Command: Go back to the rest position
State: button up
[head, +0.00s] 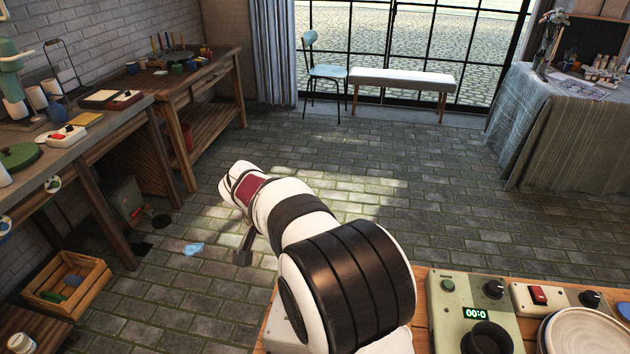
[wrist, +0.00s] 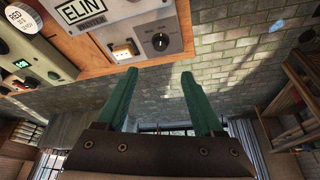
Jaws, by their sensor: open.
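My gripper (wrist: 157,100) shows in the wrist view with two green fingers spread well apart. It is open, and nothing is between the fingers. The wrist view appears upside down, with the wooden bench top (wrist: 92,79) at its upper left. In the head view my white and black arm rises from the bench (head: 420,292) at the bottom and reaches out over the floor to the upper left. The gripper fingers cannot be made out clearly there.
Control boxes (head: 450,313) and a round plate (head: 583,333) are at lower right. A workbench (head: 75,138) with tools lines the left wall. A wooden crate (head: 67,281) is on the lower left. A cloth-covered table (head: 560,130) stands at right.

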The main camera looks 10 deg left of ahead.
jog(key=s+d+r+m+g, duration=0.1)
jog(key=s+d+r+g, duration=0.15)
jog(key=s+d, duration=0.6)
jog(key=s+d+r+g, duration=0.1)
jog(key=s+d+r, duration=0.3)
jog(key=s+d, duration=0.45)
jog(key=s+d+f+y, duration=0.2)
jog(key=s+d+y, duration=0.1)
jog(key=s, duration=1.1)
jog(key=shift+s+d+g, duration=0.25)
jog(key=shift+d+g, duration=0.1)
jog(key=shift+d, duration=0.2)
